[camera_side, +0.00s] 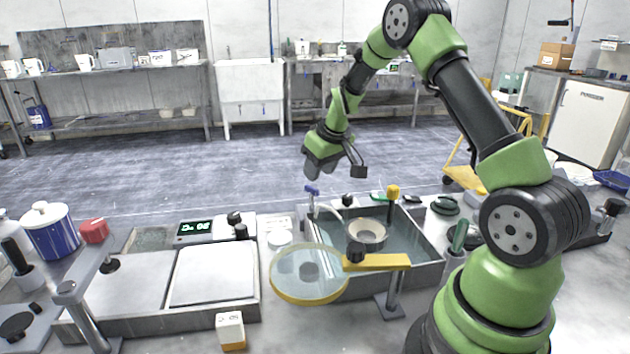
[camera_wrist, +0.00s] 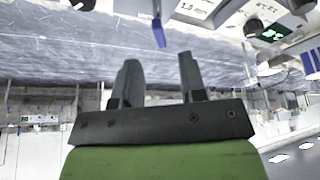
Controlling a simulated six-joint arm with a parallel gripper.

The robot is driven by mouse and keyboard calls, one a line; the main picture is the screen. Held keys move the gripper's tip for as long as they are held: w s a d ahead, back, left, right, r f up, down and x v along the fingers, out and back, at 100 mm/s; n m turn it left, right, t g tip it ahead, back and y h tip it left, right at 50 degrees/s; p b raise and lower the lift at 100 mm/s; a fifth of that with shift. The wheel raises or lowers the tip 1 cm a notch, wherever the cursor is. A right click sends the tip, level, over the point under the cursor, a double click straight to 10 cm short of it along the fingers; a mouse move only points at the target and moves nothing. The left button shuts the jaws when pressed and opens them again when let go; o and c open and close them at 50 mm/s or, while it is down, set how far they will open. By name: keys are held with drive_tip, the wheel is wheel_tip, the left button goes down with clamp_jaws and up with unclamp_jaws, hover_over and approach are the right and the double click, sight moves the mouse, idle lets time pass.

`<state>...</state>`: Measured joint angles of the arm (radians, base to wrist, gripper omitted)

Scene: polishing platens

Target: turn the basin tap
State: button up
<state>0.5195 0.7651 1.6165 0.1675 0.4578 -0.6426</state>
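The basin (camera_side: 425,272) is a grey sunken tub right of centre in the side view, with a pale ring-shaped bowl (camera_side: 367,232) inside. The tap (camera_side: 312,191) stands at its back left corner, with a blue-violet handle and a pale curved spout. My gripper (camera_side: 309,177) is just above the tap handle in the side view, pointing down. In the wrist view the gripper (camera_wrist: 158,67) shows two dark fingers spread apart with nothing between them. The blue tap handle (camera_wrist: 158,34) appears just beyond the fingertips, roughly in line with the gap, apart from both fingers.
A yellow-rimmed magnifier disc (camera_side: 310,274) stands in front of the basin. A yellow-topped post (camera_side: 393,193) rises near the basin's back right. Left are platens (camera_side: 215,272) and a digital display unit (camera_side: 195,229). The floor behind the bench is open.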

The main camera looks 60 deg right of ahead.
drive_tip(key=v, duration=0.4)
drive_tip(key=shift+s+r, duration=0.2)
drive_tip(key=shift+r, duration=0.1)
